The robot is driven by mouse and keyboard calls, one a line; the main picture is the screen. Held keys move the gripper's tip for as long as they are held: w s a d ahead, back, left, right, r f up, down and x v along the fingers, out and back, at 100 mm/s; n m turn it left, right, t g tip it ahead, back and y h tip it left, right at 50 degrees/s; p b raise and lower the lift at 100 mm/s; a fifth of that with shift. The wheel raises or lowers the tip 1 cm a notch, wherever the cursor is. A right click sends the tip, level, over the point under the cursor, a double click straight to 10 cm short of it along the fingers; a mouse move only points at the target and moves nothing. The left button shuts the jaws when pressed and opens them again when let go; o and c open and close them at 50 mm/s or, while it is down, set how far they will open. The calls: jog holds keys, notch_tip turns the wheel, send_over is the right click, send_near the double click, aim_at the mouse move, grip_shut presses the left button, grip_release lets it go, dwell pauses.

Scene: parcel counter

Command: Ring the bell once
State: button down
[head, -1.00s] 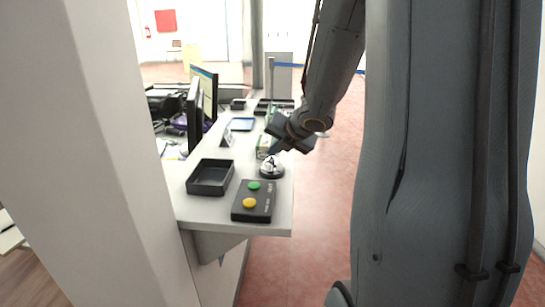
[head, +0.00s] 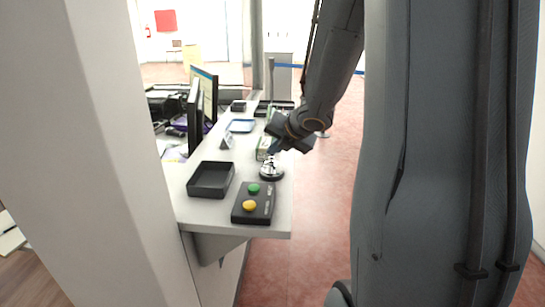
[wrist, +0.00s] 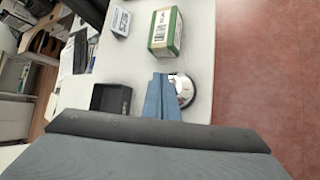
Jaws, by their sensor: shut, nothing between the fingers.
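The bell (head: 271,170) is a silver dome on a dark base, standing on the counter near its right edge. It also shows in the wrist view (wrist: 184,88), partly hidden behind my fingers. My gripper (head: 271,153) is shut and empty, with its blue fingertips pointing down just above the bell. In the wrist view my gripper (wrist: 160,78) overlaps the bell's left side. I cannot tell whether the fingertips touch the dome.
A black control box (head: 254,203) with a green and a yellow button sits in front of the bell. A black open tray (head: 211,179) lies to the left. A green and white box (wrist: 166,32) stands behind the bell. Monitors (head: 203,95) stand further left.

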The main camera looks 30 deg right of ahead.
notch_tip(320, 180, up, 6)
jog(key=p, duration=0.5)
jog(key=shift+f, duration=0.15)
dwell(0.6)
jog(key=s+a+f+m+g, duration=0.1)
jog(key=s+a+m, duration=0.2)
jog(key=m, duration=0.3)
jog(key=s+a+f+m+g+h, duration=0.1)
jog(key=s+a+m, duration=0.1)
jog(key=m, duration=0.3)
jog(key=s+a+f+m+g, duration=0.1)
jog(key=s+a+f+m, duration=0.1)
jog(key=m, duration=0.4)
jog(key=shift+s+a+m+h, duration=0.2)
jog(key=shift+s+a, duration=0.2)
jog(key=shift+s, duration=0.3)
jog(key=shift+s+a+m+h, duration=0.1)
jog(key=shift+s+a+h, duration=0.1)
jog(key=shift+s+a, duration=0.35)
jog(key=s+a+f+m+g+b, duration=0.1)
jog(key=s+a+f+m, duration=0.1)
jog(key=s+m, duration=0.1)
jog(key=s+a+f+m+g+y+b, duration=0.1)
jog(key=s+a+f+m+g, duration=0.1)
jog(key=s, duration=0.3)
jog(key=s+a+f+m+g+b, duration=0.1)
jog(key=s+a+f+m, duration=0.2)
jog(key=s+a+m, duration=0.1)
jog(key=shift+f+m+g, duration=0.25)
jog(key=shift+m+g, duration=0.15)
